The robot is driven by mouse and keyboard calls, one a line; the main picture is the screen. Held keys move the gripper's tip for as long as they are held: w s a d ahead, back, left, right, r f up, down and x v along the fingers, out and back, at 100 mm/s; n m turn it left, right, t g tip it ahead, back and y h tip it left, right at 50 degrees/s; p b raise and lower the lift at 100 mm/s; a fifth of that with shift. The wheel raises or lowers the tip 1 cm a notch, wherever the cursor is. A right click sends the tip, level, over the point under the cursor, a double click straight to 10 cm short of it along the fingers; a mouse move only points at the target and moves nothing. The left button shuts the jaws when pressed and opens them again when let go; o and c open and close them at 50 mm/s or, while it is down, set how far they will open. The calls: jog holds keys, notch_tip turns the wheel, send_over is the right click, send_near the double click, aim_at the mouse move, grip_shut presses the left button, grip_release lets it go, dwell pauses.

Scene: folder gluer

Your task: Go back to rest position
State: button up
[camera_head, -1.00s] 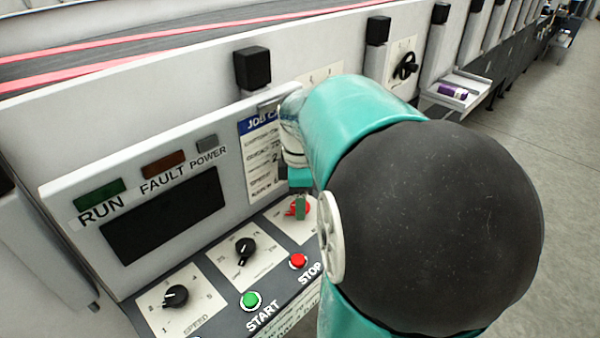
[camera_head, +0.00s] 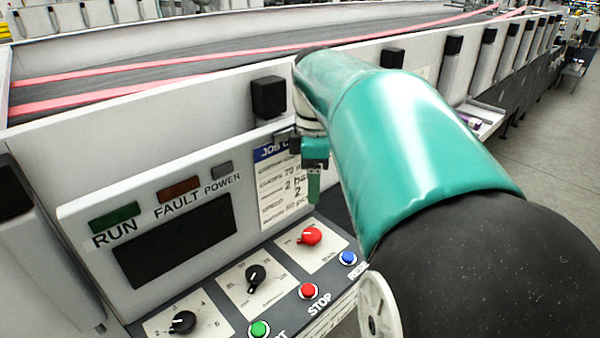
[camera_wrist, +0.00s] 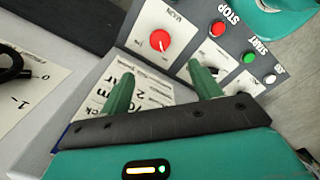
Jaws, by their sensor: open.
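My gripper (camera_head: 313,180) hangs in front of the job card (camera_head: 283,187), above the red rotary knob (camera_head: 310,236) on the control panel. In the wrist view my gripper (camera_wrist: 162,88) shows two green fingers spread apart with nothing between them. The red knob (camera_wrist: 160,40) lies beyond the fingertips, clear of them. My teal arm covers part of the machine's side at the right.
The panel carries two black knobs (camera_head: 256,277), a green START button (camera_head: 259,329), a red STOP button (camera_head: 308,290) and a blue button (camera_head: 347,258). A black block (camera_head: 268,97) juts from the wall near my arm. Grey floor (camera_head: 560,130) is open at right.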

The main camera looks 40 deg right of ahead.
jog(key=shift+a, duration=0.1)
jog(key=s+a+f+m+t, duration=0.1)
jog(key=a+f+m+t, duration=0.1)
jog(key=a, duration=0.5)
jog(key=s+a+f+m+t, duration=0.1)
jog(key=s+a+f+m, duration=0.1)
jog(key=a, duration=0.6)
jog(key=s+a+f+m+t, duration=0.2)
jog(key=a+f+m, duration=0.1)
jog(key=a+m, duration=0.2)
jog(key=a, duration=0.2)
jog(key=shift+s+a+f+m+t, duration=0.25)
jog(key=shift+a+f+m+t, duration=0.05)
jog(key=c, duration=0.6)
jog(key=shift+a, duration=0.1)
